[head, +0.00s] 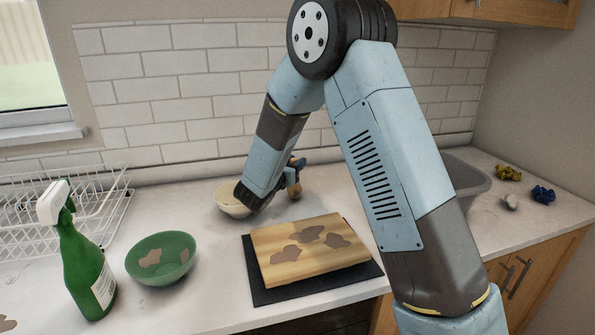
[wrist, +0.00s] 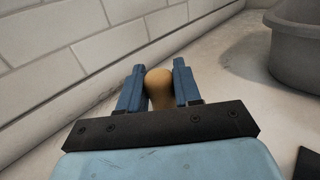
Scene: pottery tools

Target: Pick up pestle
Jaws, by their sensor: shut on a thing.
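The pestle (wrist: 159,88) is a tan, rounded wooden piece between the two blue fingers of my gripper (wrist: 157,72) in the wrist view. The fingers are shut on it from both sides. In the head view a small tan part of the pestle (head: 295,190) shows beside my gripper (head: 295,172), near the back of the counter. My forearm partly hides the gripper there. I cannot tell whether the pestle touches the counter.
A cream bowl (head: 229,207) stands left of my gripper, partly behind my arm. A stained cutting board (head: 280,240) lies in front on a dark mat (head: 262,293). A green bowl (head: 180,268), spray bottle (head: 85,265) and dish rack (head: 115,190) are left. A grey basin (wrist: 290,55) is right.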

